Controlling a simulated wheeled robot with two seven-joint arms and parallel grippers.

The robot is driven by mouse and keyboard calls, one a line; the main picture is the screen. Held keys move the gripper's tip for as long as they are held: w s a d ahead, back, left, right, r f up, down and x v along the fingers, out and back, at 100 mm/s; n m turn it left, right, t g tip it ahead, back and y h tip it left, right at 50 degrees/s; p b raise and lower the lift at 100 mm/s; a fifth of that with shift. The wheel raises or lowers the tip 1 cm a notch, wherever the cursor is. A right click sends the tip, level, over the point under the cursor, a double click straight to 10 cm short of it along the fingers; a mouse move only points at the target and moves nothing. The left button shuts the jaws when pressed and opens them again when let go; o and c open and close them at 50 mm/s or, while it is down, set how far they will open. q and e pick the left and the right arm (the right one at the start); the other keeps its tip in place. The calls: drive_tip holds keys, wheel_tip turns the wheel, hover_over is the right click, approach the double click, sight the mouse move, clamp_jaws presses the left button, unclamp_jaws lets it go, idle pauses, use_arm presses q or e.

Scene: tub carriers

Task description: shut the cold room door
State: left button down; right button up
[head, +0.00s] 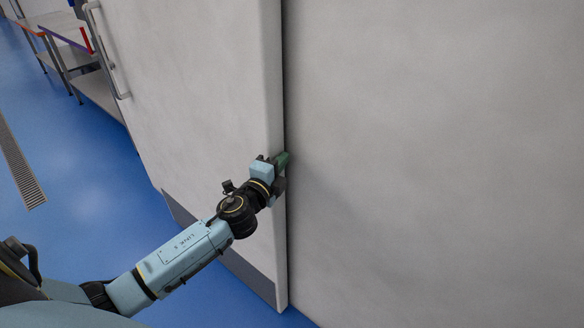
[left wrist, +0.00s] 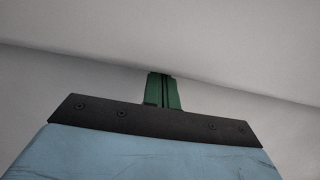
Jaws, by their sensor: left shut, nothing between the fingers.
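The cold room door (head: 200,90) is a large pale grey panel with a dark kick plate along its bottom. A vertical bar handle (head: 108,50) is on its face near the left side. The door's thick right edge stands beside a pale wall (head: 430,150), with a dark narrow gap between them. My left gripper (head: 284,160) is at that edge, with its green fingers pressed together and empty. In the left wrist view the shut fingers (left wrist: 163,90) point at a pale surface; whether they touch it I cannot tell. My right gripper is not in view.
Steel tables (head: 75,45) with shelves stand at the upper left beyond the door. A drain grate (head: 18,165) runs along the blue floor (head: 85,180). The floor left of the door is clear.

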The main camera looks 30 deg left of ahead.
use_arm(q)
drive_tip(key=shift+a+r, duration=0.1)
drive_tip(key=shift+a, duration=0.3)
drive_tip(key=shift+d, duration=0.1)
drive_tip(key=shift+d, duration=0.25)
drive_tip(key=s+d, duration=0.4)
drive_tip(key=s, duration=0.6)
drive_tip(key=shift+s+d, duration=0.3)
drive_tip(key=shift+d, duration=0.05)
